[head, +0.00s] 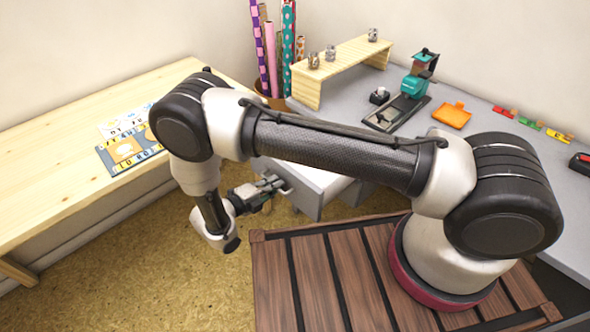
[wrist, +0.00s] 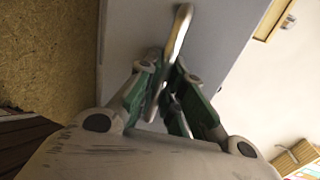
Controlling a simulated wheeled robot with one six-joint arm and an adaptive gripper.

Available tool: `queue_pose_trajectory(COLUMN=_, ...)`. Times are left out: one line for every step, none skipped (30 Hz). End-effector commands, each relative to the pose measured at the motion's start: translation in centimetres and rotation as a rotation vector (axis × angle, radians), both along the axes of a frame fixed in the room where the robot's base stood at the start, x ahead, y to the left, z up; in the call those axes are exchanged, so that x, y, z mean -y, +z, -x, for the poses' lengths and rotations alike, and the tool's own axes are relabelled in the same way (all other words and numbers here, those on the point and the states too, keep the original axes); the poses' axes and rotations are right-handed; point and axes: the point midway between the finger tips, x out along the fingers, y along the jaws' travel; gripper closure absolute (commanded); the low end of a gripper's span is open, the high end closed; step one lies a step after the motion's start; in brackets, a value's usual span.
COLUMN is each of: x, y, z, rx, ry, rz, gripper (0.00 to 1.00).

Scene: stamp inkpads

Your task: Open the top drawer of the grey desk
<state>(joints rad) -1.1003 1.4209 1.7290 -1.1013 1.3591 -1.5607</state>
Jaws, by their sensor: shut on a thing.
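The grey desk (head: 470,105) runs along the back and right in the head view. Its top drawer (head: 318,187) shows below my forearm, with a pale front facing left. The drawer seems to stand out from the desk, but my arm hides how far. My gripper (head: 272,185) is at the drawer front, shut on the metal drawer handle (head: 287,191). In the wrist view, the shiny handle (wrist: 181,30) passes between the green-sided fingers (wrist: 162,98), in front of the plain grey drawer front (wrist: 222,25).
A wooden table (head: 60,140) with printed sheets (head: 128,152) stands at the left. The desk holds a wooden riser (head: 340,62), a teal stamping device (head: 415,82), an orange inkpad (head: 452,115) and small colored items. Tan floor (head: 150,270) lies open left of the drawer.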

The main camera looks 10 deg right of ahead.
Motion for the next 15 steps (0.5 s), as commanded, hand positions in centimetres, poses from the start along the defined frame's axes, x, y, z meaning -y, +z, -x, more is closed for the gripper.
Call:
queue_pose_trajectory(x=-1.4, y=-0.1, z=1.0, rx=0.001, ry=0.005, rz=-0.002, gripper=1.00)
queue_pose_trajectory(x=-2.1, y=-0.1, z=1.5, rx=0.000, ry=0.005, rz=-0.003, gripper=1.00)
queue_pose_trajectory(x=-3.0, y=-0.1, z=2.1, rx=0.000, ry=0.004, rz=-0.003, gripper=1.00)
queue_pose_trajectory(x=-3.6, y=-0.1, z=2.6, rx=0.000, ry=0.004, rz=-0.003, gripper=1.00)
queue_pose_trajectory(x=-4.2, y=-0.1, z=3.0, rx=0.000, ry=0.004, rz=-0.001, gripper=1.00)
queue_pose_trajectory(x=-4.9, y=-0.1, z=3.6, rx=0.000, ry=0.003, rz=-0.003, gripper=1.00)
queue_pose_trajectory(x=-5.4, y=-0.1, z=4.0, rx=-0.001, ry=0.003, rz=-0.002, gripper=1.00)
queue_pose_trajectory(x=-5.9, y=-0.1, z=4.3, rx=-0.001, ry=0.002, rz=-0.002, gripper=1.00)
queue_pose_trajectory(x=-6.5, y=-0.1, z=4.7, rx=0.000, ry=0.002, rz=-0.001, gripper=1.00)
queue_pose_trajectory(x=-6.8, y=-0.1, z=5.0, rx=0.000, ry=0.002, rz=-0.001, gripper=1.00)
queue_pose_trajectory(x=-7.2, y=-0.1, z=5.2, rx=0.000, ry=0.000, rz=-0.001, gripper=1.00)
queue_pose_trajectory(x=-7.6, y=-0.1, z=5.6, rx=-0.001, ry=0.001, rz=-0.002, gripper=1.00)
queue_pose_trajectory(x=-7.9, y=-0.1, z=5.8, rx=-0.002, ry=0.001, rz=-0.001, gripper=1.00)
queue_pose_trajectory(x=-8.1, y=-0.1, z=5.9, rx=-0.001, ry=0.001, rz=-0.002, gripper=1.00)
queue_pose_trajectory(x=-8.4, y=-0.1, z=6.1, rx=-0.001, ry=0.000, rz=-0.001, gripper=1.00)
